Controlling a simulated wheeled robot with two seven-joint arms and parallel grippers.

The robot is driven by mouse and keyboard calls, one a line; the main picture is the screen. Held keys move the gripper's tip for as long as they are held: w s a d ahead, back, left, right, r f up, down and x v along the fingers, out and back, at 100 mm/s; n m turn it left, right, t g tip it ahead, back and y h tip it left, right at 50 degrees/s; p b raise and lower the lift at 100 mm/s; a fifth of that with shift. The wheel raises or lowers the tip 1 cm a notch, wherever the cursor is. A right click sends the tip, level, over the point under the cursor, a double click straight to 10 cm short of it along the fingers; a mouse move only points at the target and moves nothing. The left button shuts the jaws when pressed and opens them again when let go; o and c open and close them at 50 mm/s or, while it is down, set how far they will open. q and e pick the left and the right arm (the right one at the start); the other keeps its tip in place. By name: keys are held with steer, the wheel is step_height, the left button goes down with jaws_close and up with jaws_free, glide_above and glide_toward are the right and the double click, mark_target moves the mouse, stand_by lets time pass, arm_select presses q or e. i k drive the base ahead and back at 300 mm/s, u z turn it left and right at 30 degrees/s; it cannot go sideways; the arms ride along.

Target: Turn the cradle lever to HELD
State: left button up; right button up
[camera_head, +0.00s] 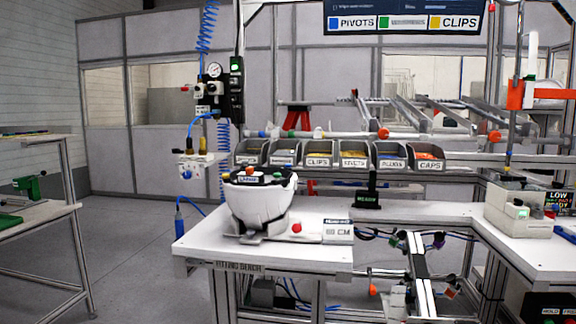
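A white helmet shell (262,203) sits in a dark cradle (240,233) on the white fitting bench (200,247). The shell's open side faces up, with dark padding and small coloured parts along its top. A red knob (296,228) shows just right of the cradle's base; it may be the end of the cradle lever, but the lever's arm and its setting are too small to tell. A white block with a small label (338,231) stands right of the knob; I cannot read HELD on it. Neither of my grippers is in view.
A row of labelled grey bins (353,158) stands behind the bench. A white device (520,208) sits on the right-hand table. A side table (35,213) with a green tool is at the left. Open floor (130,240) lies between it and the bench. Blue hoses hang behind.

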mark_target(296, 228)
steer(key=k, duration=1.2)
steer(key=u, duration=0.9)
steer(key=i, duration=2.2)
steer(key=z, duration=1.3)
steer(key=i, duration=0.35)
steer(key=z, duration=0.15)
